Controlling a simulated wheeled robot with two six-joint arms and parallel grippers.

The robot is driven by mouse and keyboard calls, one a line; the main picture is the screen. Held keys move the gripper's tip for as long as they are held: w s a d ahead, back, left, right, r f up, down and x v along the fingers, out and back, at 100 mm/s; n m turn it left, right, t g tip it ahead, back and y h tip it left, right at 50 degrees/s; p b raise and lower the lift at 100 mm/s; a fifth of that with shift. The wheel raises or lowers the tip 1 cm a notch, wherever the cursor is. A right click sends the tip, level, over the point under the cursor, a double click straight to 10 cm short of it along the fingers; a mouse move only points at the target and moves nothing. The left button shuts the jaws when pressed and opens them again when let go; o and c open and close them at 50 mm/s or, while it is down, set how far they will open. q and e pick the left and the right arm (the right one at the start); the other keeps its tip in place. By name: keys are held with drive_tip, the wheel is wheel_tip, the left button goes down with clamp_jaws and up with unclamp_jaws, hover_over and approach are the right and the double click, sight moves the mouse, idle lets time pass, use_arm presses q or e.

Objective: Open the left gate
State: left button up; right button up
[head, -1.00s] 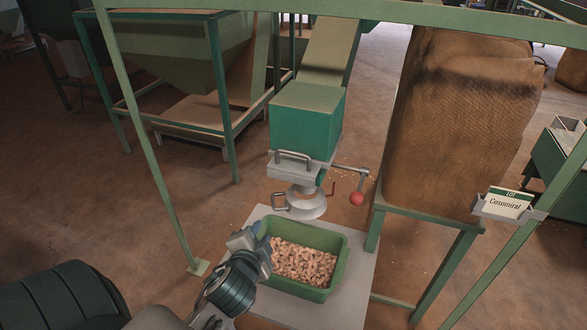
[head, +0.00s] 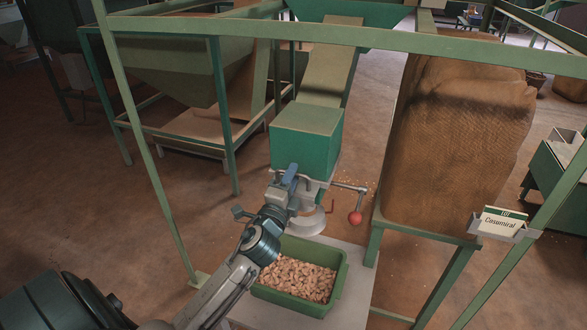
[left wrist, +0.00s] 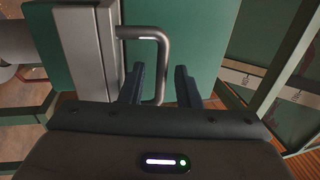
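The green spout box (head: 306,135) stands above a grey gate housing (head: 312,190) with a round grey outlet under it. A U-shaped metal handle (left wrist: 160,62) on a grey plate (left wrist: 88,45) shows in the left wrist view. My left gripper (left wrist: 161,84) is open, with one dark finger on each side of the handle's bar and gaps visible. In the head view my left gripper (head: 288,180) is in front of the housing and hides the handle. A lever with a red ball (head: 355,218) sticks out to the right. My right gripper is not in view.
A green crate of nuts (head: 340,283) stands on a pale platform (head: 355,263) below the outlet. A large sack (head: 450,140) stands on a green stand at the right, near a name card (head: 503,222). A green frame bar (head: 350,35) crosses the top.

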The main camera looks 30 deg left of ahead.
use_arm(q)
drive_tip(key=shift+x, duration=0.85)
